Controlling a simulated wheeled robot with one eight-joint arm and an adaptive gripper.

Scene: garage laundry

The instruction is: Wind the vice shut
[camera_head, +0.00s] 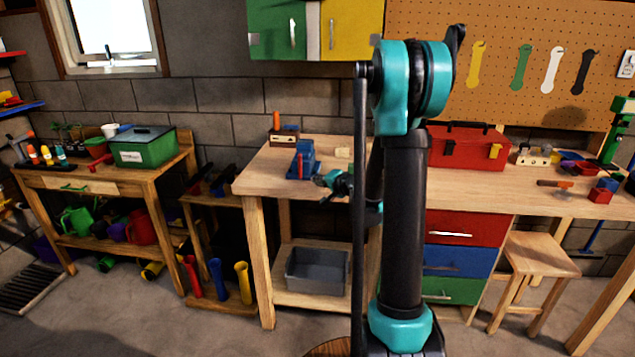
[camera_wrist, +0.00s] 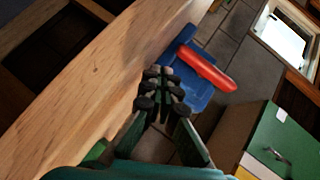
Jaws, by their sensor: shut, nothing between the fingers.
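A blue vice (camera_head: 303,158) stands near the left front corner of the wooden workbench (camera_head: 268,167). In the wrist view the vice (camera_wrist: 198,97) shows as a blue block with a rounded red bar (camera_wrist: 207,68) lying across it. My gripper (camera_head: 322,181) is just right of and in front of the vice in the head view. In the wrist view its dark fingertips (camera_wrist: 161,76) are together with nothing between them. They lie close to the blue block and short of the red bar. I cannot tell whether they touch the vice. The vice's jaw gap is not clear.
A small wooden block with an orange-handled tool (camera_head: 284,134) stands behind the vice. A red toolbox (camera_head: 467,147) sits further right on the bench. A grey bin (camera_head: 318,270) rests on the shelf below. A stool (camera_head: 533,262) stands at the right front.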

